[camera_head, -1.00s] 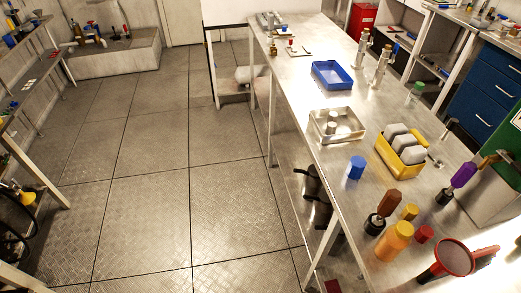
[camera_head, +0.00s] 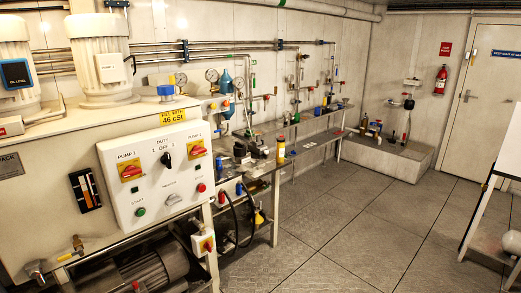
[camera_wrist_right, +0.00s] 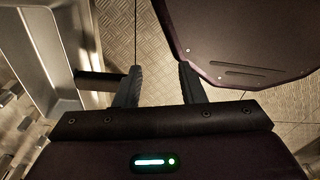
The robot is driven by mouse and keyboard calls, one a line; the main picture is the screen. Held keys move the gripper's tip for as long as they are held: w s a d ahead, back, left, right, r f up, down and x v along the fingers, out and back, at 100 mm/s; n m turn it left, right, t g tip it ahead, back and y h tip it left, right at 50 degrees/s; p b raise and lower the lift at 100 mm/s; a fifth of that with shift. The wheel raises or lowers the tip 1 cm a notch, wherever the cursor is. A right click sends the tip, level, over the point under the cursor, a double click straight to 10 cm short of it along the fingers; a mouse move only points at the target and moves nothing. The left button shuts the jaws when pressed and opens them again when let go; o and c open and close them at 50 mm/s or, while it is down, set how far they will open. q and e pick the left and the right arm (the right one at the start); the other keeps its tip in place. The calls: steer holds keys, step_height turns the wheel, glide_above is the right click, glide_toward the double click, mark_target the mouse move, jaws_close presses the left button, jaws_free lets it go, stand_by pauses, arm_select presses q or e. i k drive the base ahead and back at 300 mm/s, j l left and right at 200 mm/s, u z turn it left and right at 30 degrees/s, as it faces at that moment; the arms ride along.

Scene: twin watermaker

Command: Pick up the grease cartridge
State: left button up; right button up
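No thing in the head view can be clearly told as the grease cartridge. A yellow-orange cylinder with a dark and red top (camera_head: 281,149) stands upright on the bench along the wall, right of the pump control panel. It is too small to identify surely. My right gripper (camera_wrist_right: 160,70) shows in the right wrist view, its two fingers apart, with only patterned floor seen between them. It does not show in the head view. My left gripper is in neither current view.
The control panel (camera_head: 160,172) and two motors fill the left of the head view. A wall bench (camera_head: 300,150) holds small fittings. The tiled floor (camera_head: 345,235) is clear in the middle. A white table edge (camera_head: 482,215) stands at the right. A door (camera_head: 490,85) is at the back.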

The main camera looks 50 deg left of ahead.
mark_target(281, 141)
steer(key=j+u, duration=0.1)
steer(key=u, duration=1.35)
steer(key=i+l, duration=0.05)
